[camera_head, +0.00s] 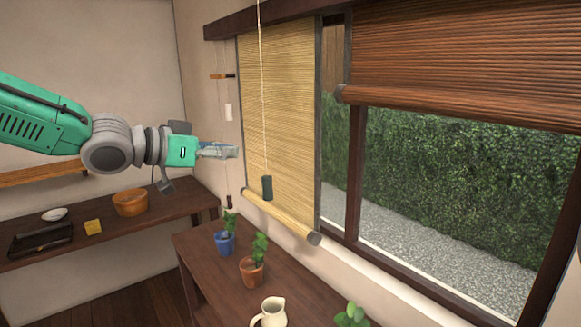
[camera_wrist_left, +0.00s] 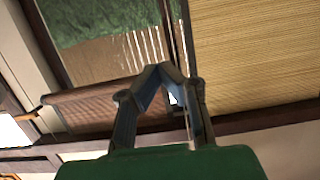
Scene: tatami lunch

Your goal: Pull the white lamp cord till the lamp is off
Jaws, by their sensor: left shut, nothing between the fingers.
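A pale cord (camera_head: 262,90) hangs from the top of the head view in front of the straw blind and ends in a dark green pull (camera_head: 267,188). A thinner cord runs down the wall left of the blind to a small dark end piece (camera_head: 229,202). I cannot tell for sure which is the lamp cord; no lamp is in view. My left gripper (camera_head: 236,151) is shut and empty, left of the pale cord and higher than its pull. In the left wrist view its fingertips (camera_wrist_left: 158,70) meet, with no cord clearly between them. My right gripper is not in view.
The straw blind (camera_head: 282,110) and a raised brown blind (camera_head: 450,55) cover parts of the window. Below, a dark table (camera_head: 205,262) bears a blue pot (camera_head: 225,243), a terracotta pot (camera_head: 252,272) and a cream jug (camera_head: 271,312). A shelf with a bowl (camera_head: 130,203) stands left.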

